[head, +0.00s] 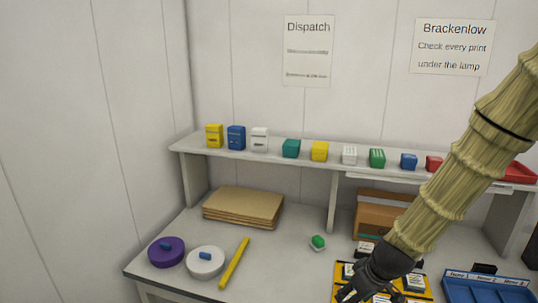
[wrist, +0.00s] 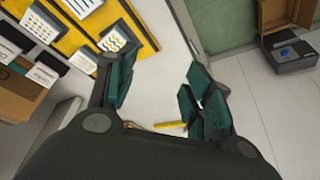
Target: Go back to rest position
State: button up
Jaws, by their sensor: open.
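My gripper (head: 357,290) hangs at the lower right of the head view, in front of a yellow tray (head: 424,296) that holds several dark-and-white cards or bottles. In the wrist view, my gripper (wrist: 158,80) has its dark green fingers spread wide, with no object held between them. The yellow tray (wrist: 76,42) lies to the upper left there, with patterned cards on it. My arm comes down from the upper right in the head view and hides part of the shelf and table.
A white shelf (head: 265,157) carries several coloured boxes. The table (head: 290,270) bears a purple disc (head: 166,258), a white disc (head: 206,266), a yellow bar (head: 234,263), a cardboard stack (head: 243,208) and a green-topped object (head: 318,242). A blue tray (head: 485,289) stands right. Clear table lies around the green-topped object.

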jog(key=s+f+m+g+h+b, duration=0.1)
jog(key=s+f+m, duration=0.4)
jog(key=s+f, duration=2.6)
jog(key=g+h, duration=0.1)
jog(key=g, duration=0.1)
jog(key=shift+m+g+b, duration=0.3)
jog(key=shift+m+g, duration=0.1)
jog(key=shift+d+f, duration=0.1)
